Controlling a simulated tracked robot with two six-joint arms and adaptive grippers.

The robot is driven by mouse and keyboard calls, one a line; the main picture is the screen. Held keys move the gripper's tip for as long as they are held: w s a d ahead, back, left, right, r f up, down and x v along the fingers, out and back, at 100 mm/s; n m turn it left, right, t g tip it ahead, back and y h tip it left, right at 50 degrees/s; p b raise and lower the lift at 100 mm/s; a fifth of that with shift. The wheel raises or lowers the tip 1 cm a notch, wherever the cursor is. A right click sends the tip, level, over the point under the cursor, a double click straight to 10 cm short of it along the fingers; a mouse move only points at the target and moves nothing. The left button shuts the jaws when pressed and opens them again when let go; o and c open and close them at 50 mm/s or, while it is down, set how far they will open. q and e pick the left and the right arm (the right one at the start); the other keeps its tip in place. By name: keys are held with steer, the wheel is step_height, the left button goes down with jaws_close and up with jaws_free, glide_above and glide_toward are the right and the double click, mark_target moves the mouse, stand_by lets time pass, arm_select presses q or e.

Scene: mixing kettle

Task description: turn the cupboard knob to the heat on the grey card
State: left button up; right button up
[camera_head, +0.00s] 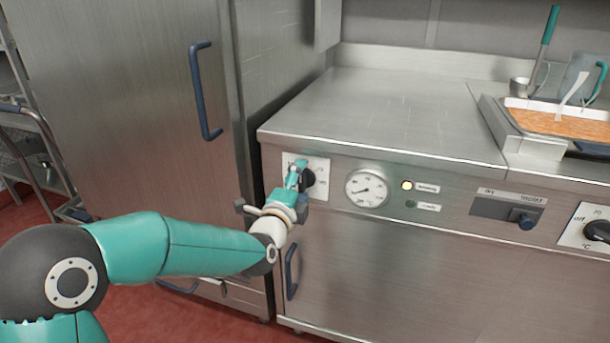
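The cupboard knob (308,178) is black and sits on a white dial plate (321,165) on the front panel of the steel counter. My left gripper (298,172) is at the knob, in front of its left side, and hides part of it and of the plate's markings. I cannot tell whether its fingers are closed on the knob. The plate's marks are too small to read. No grey card shows in this view. My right gripper is not in view.
Right of the knob are a round gauge (367,189) and a lit yellow lamp (407,185). A blue cupboard handle (291,272) is below. The counter top (385,110) is clear.

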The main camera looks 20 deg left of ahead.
arm_select(q)
steer(key=shift+s, duration=0.45)
steer(key=s+b, duration=0.2)
steer(key=s, duration=0.4)
steer(key=shift+a, duration=0.2)
